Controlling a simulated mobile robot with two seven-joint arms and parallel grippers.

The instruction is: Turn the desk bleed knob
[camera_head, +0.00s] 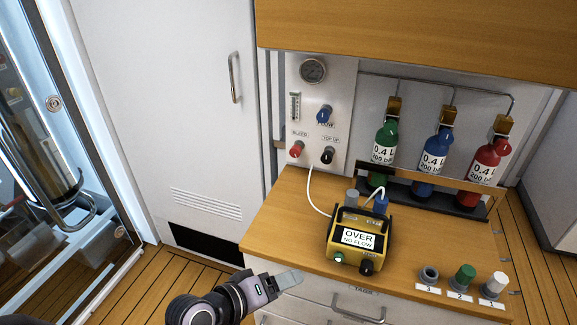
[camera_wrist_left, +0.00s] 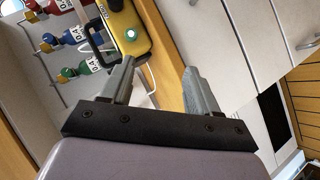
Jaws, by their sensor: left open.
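A yellow instrument box (camera_head: 345,262) with a carry handle stands on the wooden desk. Its screen reads "OVER" and "NO FLOW". A black knob (camera_head: 366,267) sits at its lower front right; its label is too small to read. A lit green button (camera_head: 338,257) is at its front left. My left gripper (camera_head: 291,279) is near the desk's front edge, left of and below the box, touching nothing I can see. In the left wrist view the left gripper (camera_wrist_left: 159,70) is open and empty, with the yellow box (camera_wrist_left: 122,28) beyond its left finger. My right gripper is not in view.
The wall panel carries a gauge (camera_head: 313,70), a blue knob (camera_head: 324,114), a red knob (camera_head: 296,149) and a black "TOP UP" knob (camera_head: 327,155). Green, blue and red bottles stand behind a wooden rail. Numbered holders (camera_head: 461,276) occupy the desk's right front. Drawers lie below.

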